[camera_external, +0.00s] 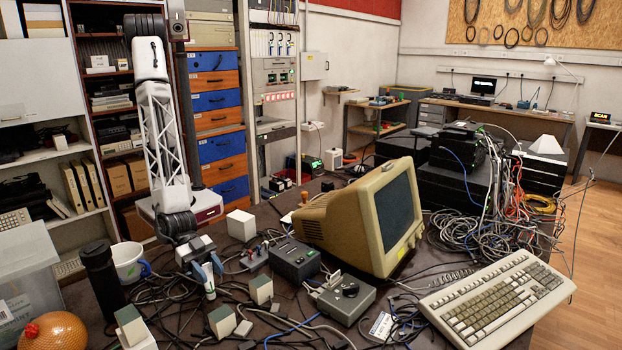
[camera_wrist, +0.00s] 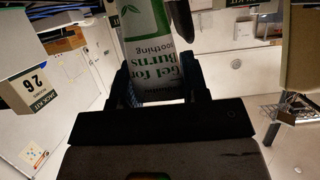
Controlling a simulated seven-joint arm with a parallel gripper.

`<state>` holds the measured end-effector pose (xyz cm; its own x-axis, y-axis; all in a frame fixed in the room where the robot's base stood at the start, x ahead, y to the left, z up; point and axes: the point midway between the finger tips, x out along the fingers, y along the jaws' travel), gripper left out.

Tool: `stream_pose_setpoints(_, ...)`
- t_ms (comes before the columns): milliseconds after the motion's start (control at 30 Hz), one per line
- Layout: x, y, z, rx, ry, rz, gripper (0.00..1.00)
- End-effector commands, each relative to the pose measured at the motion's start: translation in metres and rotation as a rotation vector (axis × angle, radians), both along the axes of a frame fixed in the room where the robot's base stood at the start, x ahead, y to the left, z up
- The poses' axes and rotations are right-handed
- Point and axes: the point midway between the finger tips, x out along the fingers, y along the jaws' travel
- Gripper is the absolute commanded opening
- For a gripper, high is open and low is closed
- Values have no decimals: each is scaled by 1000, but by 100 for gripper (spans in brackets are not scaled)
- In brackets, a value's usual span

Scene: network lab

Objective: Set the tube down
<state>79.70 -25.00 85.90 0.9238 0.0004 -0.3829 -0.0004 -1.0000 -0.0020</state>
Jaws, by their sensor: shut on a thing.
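The tube is white and green with "Gel for Burns" and "soothing" printed on it. It fills the upper middle of the wrist view (camera_wrist: 150,45). In the external view the tube (camera_external: 209,286) shows as a small white piece hanging below the fingers, roughly upright. My gripper (camera_external: 207,272) is shut on it, with one blue finger on each side; in the wrist view the gripper (camera_wrist: 157,88) clasps the printed part. I cannot tell whether the tube's lower end touches the table (camera_external: 180,308) or hangs just above it.
Small boxes stand close around the tube, one at its lower right (camera_external: 222,321) and one to its right (camera_external: 260,289). A black bottle (camera_external: 101,278) and a white mug (camera_external: 129,262) stand left. A grey device (camera_external: 294,259) and cables crowd the right side.

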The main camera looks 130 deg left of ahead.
Motion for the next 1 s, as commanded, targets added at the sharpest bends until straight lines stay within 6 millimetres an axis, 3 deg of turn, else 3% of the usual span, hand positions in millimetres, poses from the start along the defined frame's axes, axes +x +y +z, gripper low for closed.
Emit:
stream_pose_setpoints(500, 0, 0, -7, 0, 0, 0, 7)
stream_pose_setpoints(533, 0, 0, -7, 0, 0, 0, 46)
stream_pose_setpoints(667, 0, 0, -6, 0, 0, 0, 66)
stream_pose_setpoints(1000, 0, 0, -5, 0, 0, 0, 67)
